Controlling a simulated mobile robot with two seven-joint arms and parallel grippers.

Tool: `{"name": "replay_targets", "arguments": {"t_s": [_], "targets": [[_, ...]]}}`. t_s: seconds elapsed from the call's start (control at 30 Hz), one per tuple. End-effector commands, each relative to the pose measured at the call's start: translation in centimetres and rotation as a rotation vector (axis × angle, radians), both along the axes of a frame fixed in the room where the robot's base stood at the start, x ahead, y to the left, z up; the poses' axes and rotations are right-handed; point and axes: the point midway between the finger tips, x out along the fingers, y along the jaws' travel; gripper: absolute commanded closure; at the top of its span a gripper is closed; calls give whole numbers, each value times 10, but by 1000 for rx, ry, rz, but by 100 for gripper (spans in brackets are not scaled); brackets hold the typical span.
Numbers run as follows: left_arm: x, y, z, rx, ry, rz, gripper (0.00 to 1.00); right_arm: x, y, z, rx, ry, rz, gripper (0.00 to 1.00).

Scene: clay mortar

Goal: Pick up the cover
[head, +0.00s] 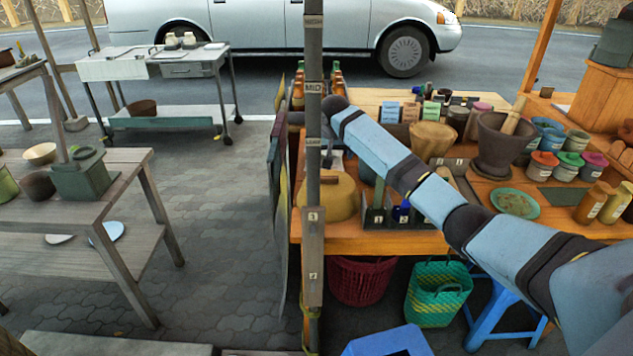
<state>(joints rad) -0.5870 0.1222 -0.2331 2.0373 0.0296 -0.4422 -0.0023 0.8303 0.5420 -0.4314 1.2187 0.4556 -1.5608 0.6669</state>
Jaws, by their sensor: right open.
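A yellow-brown cover (342,202) with a dark bar handle on top sits at the left end of the wooden stall table, partly hidden by the upright post. My right arm reaches in from the right across the table. Its gripper (337,153) is just above and behind the cover, apart from its handle as far as I can see. The post and the arm's end hide part of the gripper. It is open, with nothing seen in it. My left gripper is not in view.
A labelled post (313,230) stands in front of the cover. A small rack with bottles (377,217) is right of it. A stone mortar (497,145), a wooden bowl (432,139) and several jars crowd the table. Baskets (437,292) stand below.

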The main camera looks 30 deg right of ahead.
Motion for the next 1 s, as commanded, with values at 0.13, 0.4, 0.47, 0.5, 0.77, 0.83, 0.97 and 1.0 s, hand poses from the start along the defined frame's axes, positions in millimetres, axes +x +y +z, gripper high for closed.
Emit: {"name": "replay_targets", "arguments": {"t_s": [0.13, 0.4, 0.47, 0.5, 0.77, 0.83, 0.97, 1.0], "targets": [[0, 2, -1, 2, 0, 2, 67, 5, -2, 0, 7, 6, -14, 6], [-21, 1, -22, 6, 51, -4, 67, 20, -12, -48, 7, 7, -13, 6], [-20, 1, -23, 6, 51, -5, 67, 24, -13, -57, 6, 7, -13, 6], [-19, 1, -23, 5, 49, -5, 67, 25, -14, -62, 6, 5, -12, 6], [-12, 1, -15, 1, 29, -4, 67, 30, -17, -81, 6, 5, -12, 6], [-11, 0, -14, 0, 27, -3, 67, 32, -17, -91, 5, 5, -12, 6], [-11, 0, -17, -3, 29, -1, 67, 36, -19, -111, 7, 5, -13, 6], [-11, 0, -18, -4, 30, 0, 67, 38, -20, -116, 7, 5, -12, 6]]}}
